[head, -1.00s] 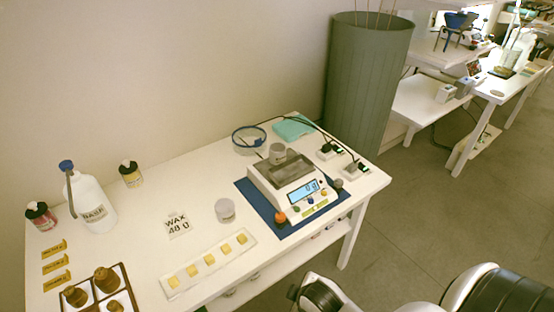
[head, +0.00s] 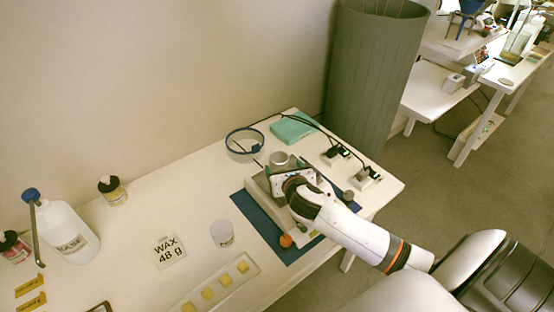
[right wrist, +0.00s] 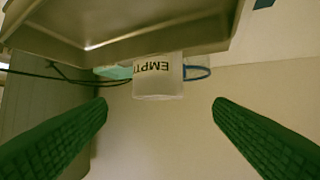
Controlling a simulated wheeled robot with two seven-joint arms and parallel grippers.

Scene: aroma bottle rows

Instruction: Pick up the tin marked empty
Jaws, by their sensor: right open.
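The tin marked EMPTY (head: 279,158) is a small pale cup standing on the scale (head: 254,188), at the back of its pan. In the right wrist view the tin (right wrist: 158,78) appears upside down, its dark lettering readable, against the metal pan (right wrist: 120,28). My right gripper (right wrist: 160,103) is open, with green ridged fingers on either side of the tin in that view and nothing between them touching it. In the head view my right gripper (head: 284,176) is over the scale, just in front of the tin, and hides much of the scale. My left gripper is not in view.
A second pale cup (head: 222,233) stands left of the blue mat (head: 262,226), near the WAX 48 g card (head: 169,251). A blue ring (head: 244,141), teal box (head: 294,127) and plugs with cables (head: 336,155) lie around the scale. A BASE jug (head: 68,236) stands left.

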